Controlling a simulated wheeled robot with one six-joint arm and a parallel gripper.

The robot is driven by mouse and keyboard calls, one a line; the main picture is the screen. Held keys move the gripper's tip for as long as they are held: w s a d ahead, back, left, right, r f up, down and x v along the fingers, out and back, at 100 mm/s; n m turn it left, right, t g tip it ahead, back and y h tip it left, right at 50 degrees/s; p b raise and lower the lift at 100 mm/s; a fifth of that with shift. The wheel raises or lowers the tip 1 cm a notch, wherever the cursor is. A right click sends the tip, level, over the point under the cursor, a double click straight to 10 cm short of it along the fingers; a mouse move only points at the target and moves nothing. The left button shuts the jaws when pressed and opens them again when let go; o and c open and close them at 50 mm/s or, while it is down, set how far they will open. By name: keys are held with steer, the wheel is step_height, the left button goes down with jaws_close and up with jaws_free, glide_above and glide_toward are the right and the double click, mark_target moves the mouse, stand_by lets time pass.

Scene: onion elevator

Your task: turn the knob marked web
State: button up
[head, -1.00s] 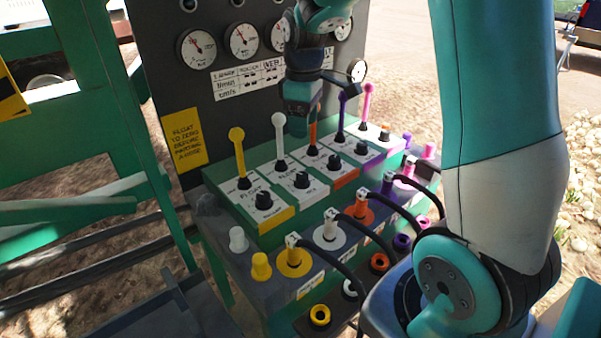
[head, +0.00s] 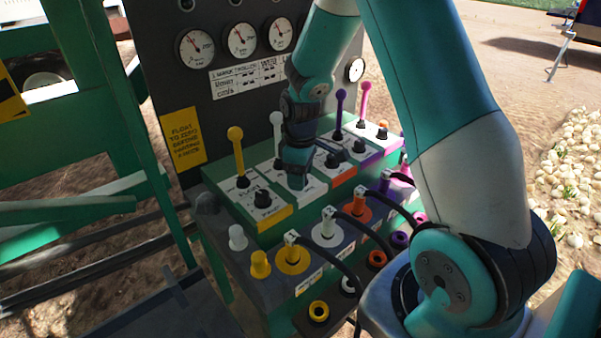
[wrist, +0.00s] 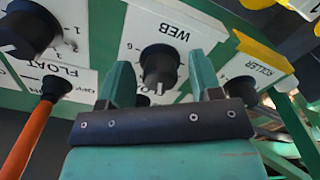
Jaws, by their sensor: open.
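The black knob marked WEB (wrist: 158,66) sits on a white panel in the wrist view, its pointer ridge facing my gripper. My gripper (wrist: 160,76) is open, with one green finger on each side of the knob in the picture. Gaps show between knob and fingers; I cannot tell whether the tips reach down beside it. In the head view my gripper (head: 296,182) points down over the white-lever panel (head: 314,190) and hides the knob there.
In the head view, the white lever (head: 277,125) and yellow lever (head: 237,150) stand close by. Hoses plug in along the front.

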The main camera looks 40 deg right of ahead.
steer(key=shift+c, duration=0.2)
steer(key=c, duration=0.9)
steer(key=m, duration=0.4)
steer(key=shift+p, duration=0.35)
steer(key=m, duration=0.3)
steer(key=shift+m, duration=0.3)
steer(key=m, duration=0.4)
steer(key=shift+m+p, duration=0.3)
steer(key=shift+p, duration=0.1)
steer(key=shift+m, duration=1.7)
